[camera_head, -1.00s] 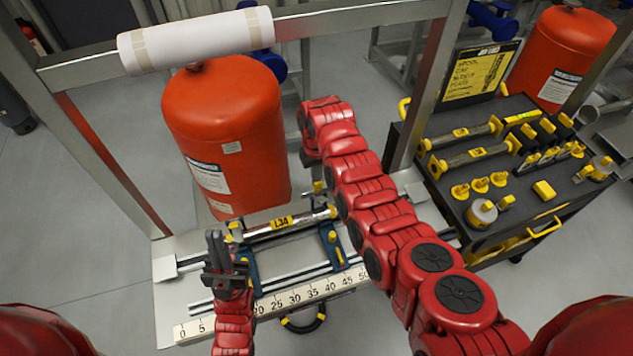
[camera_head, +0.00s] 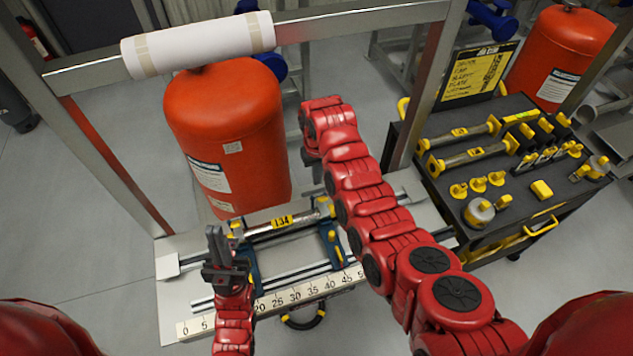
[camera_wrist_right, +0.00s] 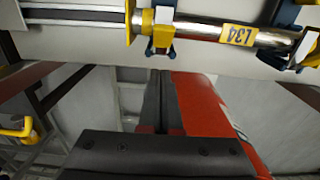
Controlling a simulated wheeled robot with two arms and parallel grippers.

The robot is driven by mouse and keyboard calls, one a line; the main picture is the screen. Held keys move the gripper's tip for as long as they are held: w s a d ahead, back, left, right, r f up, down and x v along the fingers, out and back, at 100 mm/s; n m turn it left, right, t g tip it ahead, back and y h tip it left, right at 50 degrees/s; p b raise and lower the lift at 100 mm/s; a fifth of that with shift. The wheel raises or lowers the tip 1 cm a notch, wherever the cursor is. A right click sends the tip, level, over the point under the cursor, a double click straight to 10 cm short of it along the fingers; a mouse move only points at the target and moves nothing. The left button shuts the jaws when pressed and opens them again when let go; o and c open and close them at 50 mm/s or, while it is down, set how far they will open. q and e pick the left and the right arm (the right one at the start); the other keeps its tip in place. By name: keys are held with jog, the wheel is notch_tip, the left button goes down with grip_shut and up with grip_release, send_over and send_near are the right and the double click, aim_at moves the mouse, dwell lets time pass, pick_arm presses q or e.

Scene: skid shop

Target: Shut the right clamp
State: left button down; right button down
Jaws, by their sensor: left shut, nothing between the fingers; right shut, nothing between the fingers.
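The right clamp (camera_head: 332,243) is a blue block with yellow parts on the rail bench, at the right part of a metal tube (camera_head: 282,224) with a yellow L34 tag. It shows in the right wrist view (camera_wrist_right: 160,37) at top centre, by the tube's yellow end. I cannot tell whether its lever is open or shut. The left clamp (camera_head: 248,266) is partly hidden behind my left gripper (camera_head: 222,262), which is shut and empty. My right gripper (camera_wrist_right: 160,85) is shut and empty, its fingertips just below and apart from the right clamp in the wrist view.
A metal frame with a white roll (camera_head: 197,44) stands above. A numbered ruler (camera_head: 290,298) runs along the bench front. A dark tool cart (camera_head: 455,205) stands at right.

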jog(key=r, duration=0.5)
jog(key=shift+w+a+r, duration=0.1)
jog(key=shift+w, duration=0.2)
dwell(0.4)
